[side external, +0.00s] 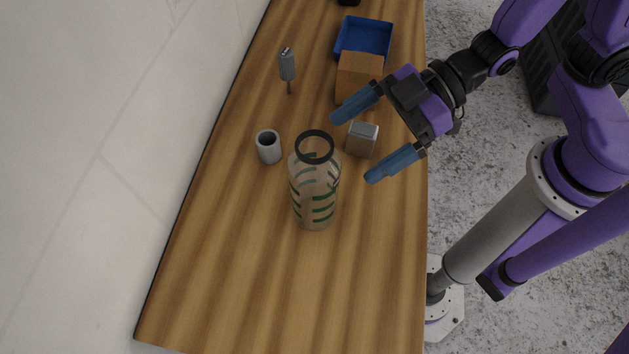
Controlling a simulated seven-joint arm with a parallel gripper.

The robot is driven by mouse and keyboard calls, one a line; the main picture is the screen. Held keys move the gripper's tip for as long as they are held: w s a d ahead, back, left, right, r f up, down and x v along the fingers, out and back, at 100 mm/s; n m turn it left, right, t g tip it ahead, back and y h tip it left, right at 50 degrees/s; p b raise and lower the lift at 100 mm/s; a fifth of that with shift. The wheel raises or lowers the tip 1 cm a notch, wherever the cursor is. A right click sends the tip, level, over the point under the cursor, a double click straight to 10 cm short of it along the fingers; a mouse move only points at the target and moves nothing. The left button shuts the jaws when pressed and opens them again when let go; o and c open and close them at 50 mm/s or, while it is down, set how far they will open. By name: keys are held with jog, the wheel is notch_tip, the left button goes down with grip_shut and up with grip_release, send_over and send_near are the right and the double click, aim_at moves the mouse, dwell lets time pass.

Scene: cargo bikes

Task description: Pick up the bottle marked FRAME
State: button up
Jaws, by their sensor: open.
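A clear bottle (314,190) with green stripes and a black ring at its mouth stands upright near the middle of the wooden bench. I cannot read any FRAME marking on it from this side. My gripper (350,147) is open, with its two blue fingers spread apart and pointing left. It is above the bench's right part, up and to the right of the bottle in the picture. Nothing is seen between the fingers except the small grey-topped block behind them, and I see no contact with the bottle.
A small grey-topped block (362,139) stands beside the bottle. A grey hollow cylinder (268,147) is to its left. A screwdriver-like tool (287,66), a brown box (358,77) and a blue tray (364,36) are farther back. The wooden bench's front (290,290) is clear.

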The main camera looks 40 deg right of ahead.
aim_at(292, 187)
jog(key=shift+g+y, duration=0.3)
jog(key=shift+y, duration=0.3)
jog(key=shift+s+a+r+x, duration=0.1)
jog(key=shift+r+x, duration=0.1)
jog(key=shift+x, duration=1.2)
jog(key=shift+s+a+r+x, duration=0.1)
jog(key=shift+r+x, duration=0.1)
jog(key=shift+x, duration=1.25)
jog(key=shift+s+a+r+x, duration=0.1)
jog(key=shift+s+r+x, duration=0.05)
jog(key=shift+x, duration=1.25)
jog(key=c, duration=1)
jog(key=shift+r, duration=0.1)
jog(key=shift+r, duration=0.1)
